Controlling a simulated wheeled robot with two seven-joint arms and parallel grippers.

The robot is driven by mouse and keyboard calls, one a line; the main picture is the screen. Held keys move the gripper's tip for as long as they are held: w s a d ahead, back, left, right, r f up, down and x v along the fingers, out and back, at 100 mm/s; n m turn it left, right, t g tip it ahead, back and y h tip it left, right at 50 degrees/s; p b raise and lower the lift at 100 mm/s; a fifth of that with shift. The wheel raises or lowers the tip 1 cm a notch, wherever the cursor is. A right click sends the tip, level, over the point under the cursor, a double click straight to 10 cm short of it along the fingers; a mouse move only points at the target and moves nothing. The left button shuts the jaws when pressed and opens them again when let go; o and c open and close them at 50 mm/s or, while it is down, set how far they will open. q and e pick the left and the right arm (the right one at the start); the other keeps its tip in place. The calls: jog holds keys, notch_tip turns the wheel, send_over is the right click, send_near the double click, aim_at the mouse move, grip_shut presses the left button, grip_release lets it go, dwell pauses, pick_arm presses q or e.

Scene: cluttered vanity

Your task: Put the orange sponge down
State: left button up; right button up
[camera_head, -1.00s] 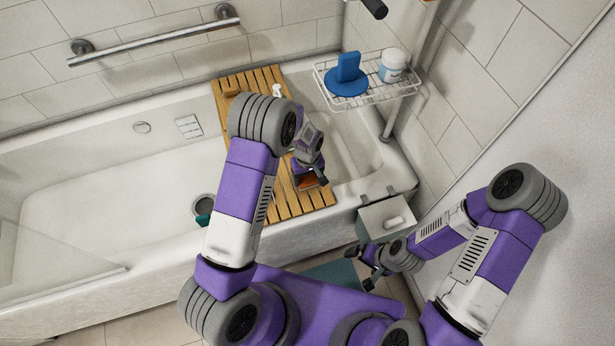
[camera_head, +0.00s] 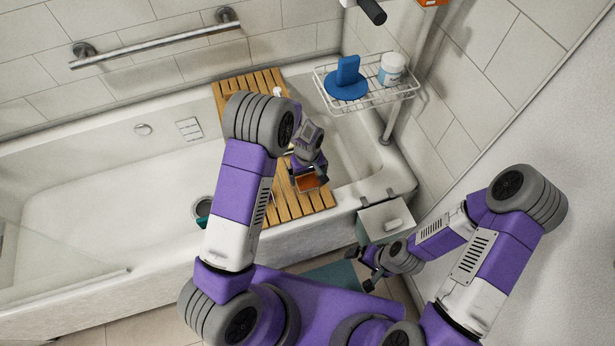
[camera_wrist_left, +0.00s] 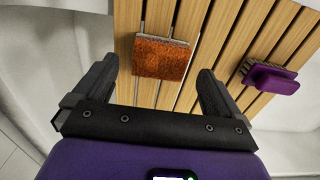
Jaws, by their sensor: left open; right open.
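The orange sponge (camera_head: 307,184) lies on the slatted wooden board (camera_head: 288,207) that spans the bathtub. In the left wrist view the orange-brown sponge (camera_wrist_left: 162,58) shows flat on the slats, with a gap to the finger on each side. My left gripper (camera_head: 309,177) is open around or just above the sponge; its exact height over the board is hard to tell. My right gripper (camera_head: 371,270) is open and empty, low at the right in front of the tub, near a pale box (camera_head: 385,220).
A purple brush-like item (camera_wrist_left: 272,79) lies on the board to the right in the left wrist view. A wire rack (camera_head: 375,98) at the tub's far right corner holds a blue object (camera_head: 347,80) and a white jar (camera_head: 392,68). The tub (camera_head: 100,210) is mostly empty on the left.

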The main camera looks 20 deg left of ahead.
aim_at(307, 181)
pick_arm(q)
notch_tip(307, 181, up, 10)
jog(key=p, duration=0.2)
jog(key=shift+f, duration=0.2)
pick_arm(e)
notch_tip(307, 181, up, 3)
jog(key=shift+f, duration=0.1)
